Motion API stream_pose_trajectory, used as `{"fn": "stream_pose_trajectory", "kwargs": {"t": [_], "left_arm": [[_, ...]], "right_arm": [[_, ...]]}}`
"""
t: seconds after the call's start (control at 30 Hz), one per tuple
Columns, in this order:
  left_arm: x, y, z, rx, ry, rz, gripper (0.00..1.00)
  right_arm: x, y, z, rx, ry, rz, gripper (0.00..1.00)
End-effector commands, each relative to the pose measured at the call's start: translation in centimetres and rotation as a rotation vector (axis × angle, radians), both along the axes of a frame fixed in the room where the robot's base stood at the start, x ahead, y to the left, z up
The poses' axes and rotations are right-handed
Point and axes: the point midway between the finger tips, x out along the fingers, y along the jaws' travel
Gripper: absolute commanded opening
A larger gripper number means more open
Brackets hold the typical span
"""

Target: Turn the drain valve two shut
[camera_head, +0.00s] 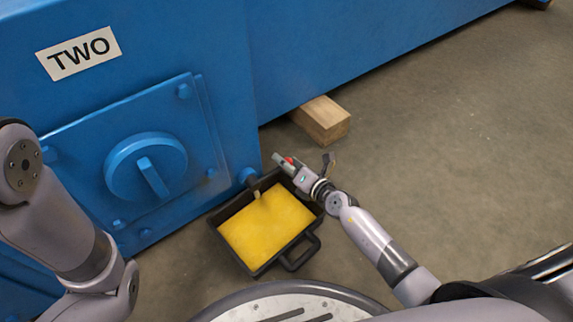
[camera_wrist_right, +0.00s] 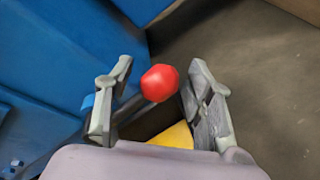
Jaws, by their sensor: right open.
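The label TWO (camera_head: 79,53) is on the blue machine. A red valve handle knob (camera_head: 289,160) shows at my right gripper (camera_head: 302,160). In the right wrist view the red knob (camera_wrist_right: 160,83) sits between the two spread fingers of my right gripper (camera_wrist_right: 158,100), apart from both. The valve body is mostly hidden by the gripper. My left arm shows at the left, but its gripper is out of view.
A black tray (camera_head: 285,264) with yellow liquid stands on the floor under the spout. A round blue cover (camera_head: 146,167) with a bar handle is on the machine to the left. A wooden block (camera_head: 321,119) lies under the machine. The floor at right is clear.

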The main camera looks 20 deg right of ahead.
Motion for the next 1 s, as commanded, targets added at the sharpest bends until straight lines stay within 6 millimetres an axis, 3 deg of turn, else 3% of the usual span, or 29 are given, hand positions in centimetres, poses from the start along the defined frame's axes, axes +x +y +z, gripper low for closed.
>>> {"fn": "stream_pose_trajectory", "kwargs": {"t": [0.33,1.0], "left_arm": [[0.00,0.00,-0.10,0.000,0.000,0.000,0.40],[0.04,0.01,-0.09,0.000,0.001,0.001,0.40]], "right_arm": [[0.32,0.07,-0.04,0.000,0.001,-0.001,0.48],[0.28,0.06,-0.04,0.000,0.001,-0.001,0.03]]}}
